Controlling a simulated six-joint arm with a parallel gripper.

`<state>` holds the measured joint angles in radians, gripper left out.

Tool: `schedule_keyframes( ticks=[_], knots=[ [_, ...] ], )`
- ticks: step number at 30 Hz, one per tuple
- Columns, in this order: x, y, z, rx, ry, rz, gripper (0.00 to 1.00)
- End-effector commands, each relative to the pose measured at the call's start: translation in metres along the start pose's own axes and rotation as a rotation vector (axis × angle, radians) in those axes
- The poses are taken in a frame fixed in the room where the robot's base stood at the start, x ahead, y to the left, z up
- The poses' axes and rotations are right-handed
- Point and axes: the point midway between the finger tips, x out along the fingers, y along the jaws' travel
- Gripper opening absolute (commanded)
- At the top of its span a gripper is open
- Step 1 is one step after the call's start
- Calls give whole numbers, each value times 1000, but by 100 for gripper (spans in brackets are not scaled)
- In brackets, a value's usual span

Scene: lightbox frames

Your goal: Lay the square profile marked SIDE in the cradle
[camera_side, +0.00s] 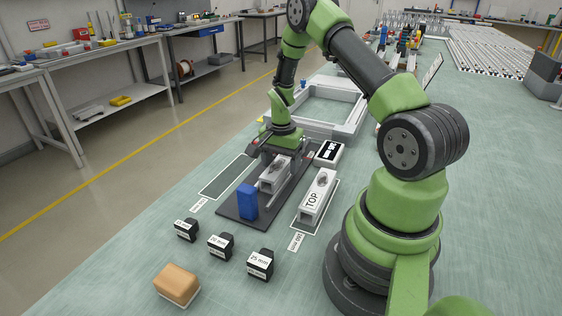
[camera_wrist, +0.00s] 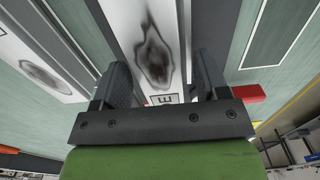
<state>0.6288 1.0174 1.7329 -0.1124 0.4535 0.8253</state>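A pale square profile (camera_side: 273,178) is over the dark base plate (camera_side: 228,211), behind the blue block. In the wrist view its top face (camera_wrist: 140,22) has a dark smudge and a label whose visible letter is E; the rest of the label is hidden. My gripper (camera_side: 276,158) is down at its far end, with one finger on each side in the wrist view (camera_wrist: 163,88). I cannot tell whether the fingers press on it or stand slightly apart. The cradle under the profile is mostly hidden, so its seating is unclear. A second profile, marked TOP (camera_side: 313,204), lies to the right.
The blue block (camera_side: 248,202) stands upright on the plate. An empty outlined dark rectangle (camera_side: 228,176) lies left. Several black labelled blocks (camera_side: 220,246) and a tan block (camera_side: 177,284) are in front. A grey open frame (camera_side: 350,128) lies behind.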

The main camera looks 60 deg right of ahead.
Motion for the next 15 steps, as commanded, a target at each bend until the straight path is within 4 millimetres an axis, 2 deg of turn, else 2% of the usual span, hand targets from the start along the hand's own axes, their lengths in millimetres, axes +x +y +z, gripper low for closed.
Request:
schedule_keyframes(
  ticks=[5, 8, 15],
  knots=[
    [-3, 0, 0, 0, 1, -1, 68],
    [-14, -1, 0, -1, 2, -2, 68],
    [-66, -1, -1, -1, 5, -6, 68]
  ],
)
